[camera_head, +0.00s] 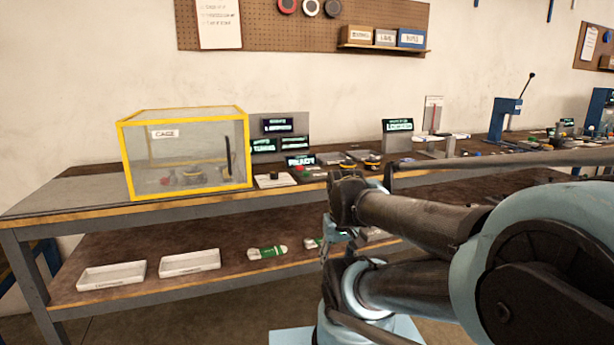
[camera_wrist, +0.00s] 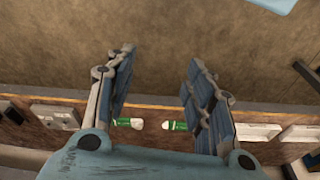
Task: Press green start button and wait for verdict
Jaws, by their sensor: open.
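A yellow-framed clear box labelled CAGE (camera_head: 185,155) stands on the workbench at the left. Beside it is a group of dark displays with green text, and a lower READY display (camera_head: 300,160) sits near the bench front. A small red spot and some green show just below that display, too small to tell for certain as buttons. My gripper (camera_wrist: 158,62) is open and empty in the wrist view, with floor between its fingers. In the head view my arm ends in front of the bench edge, right of the cage, apart from the displays.
The lower shelf (camera_head: 235,245) holds two white trays (camera_head: 112,275) (camera_head: 190,262) and green-and-white items (camera_head: 267,252). Further right on the bench are a LOCKED display (camera_head: 398,125) and a blue press (camera_head: 503,120). A pegboard (camera_head: 270,28) hangs behind. Floor in front is clear.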

